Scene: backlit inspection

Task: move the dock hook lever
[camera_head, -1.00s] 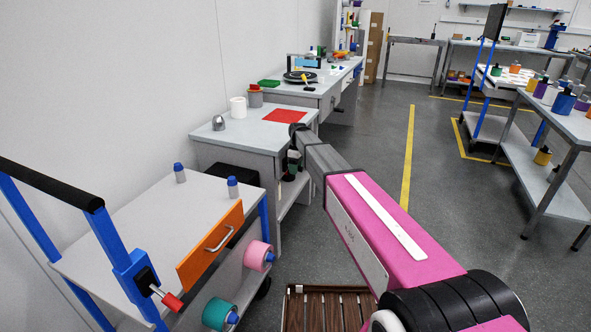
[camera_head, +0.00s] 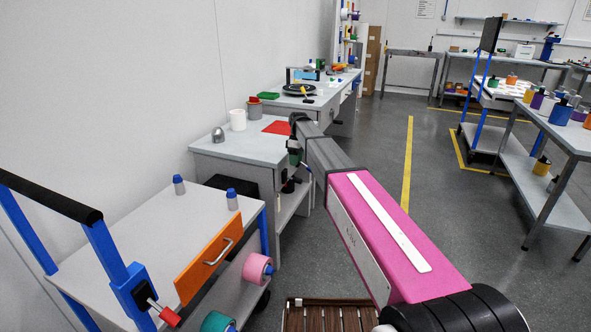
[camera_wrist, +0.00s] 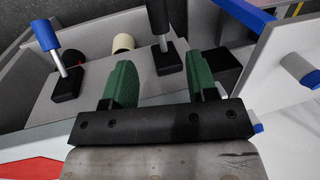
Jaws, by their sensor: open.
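My gripper (camera_wrist: 163,78) has two green fingers standing apart, with nothing between them. In the wrist view, a lever with a black handle (camera_wrist: 157,16) on a black base stands just beyond the gap, nearer the right finger. A second lever with a blue handle (camera_wrist: 45,34) on a black base stands to the left. A red-handled lever (camera_head: 167,315) is on the blue post of the near cart. No label shows which one is the dock hook lever. In the head view my gripper (camera_head: 294,152) is by the grey bench's front and partly hidden by my arm.
The grey bench (camera_head: 230,148) carries a red mat (camera_head: 277,127), a white roll (camera_head: 238,120) and a metal dome. The near cart (camera_head: 150,225) has an orange drawer front (camera_head: 209,262). In the wrist view, a pale panel (camera_wrist: 275,60) stands close on the right. Open floor lies right of my arm.

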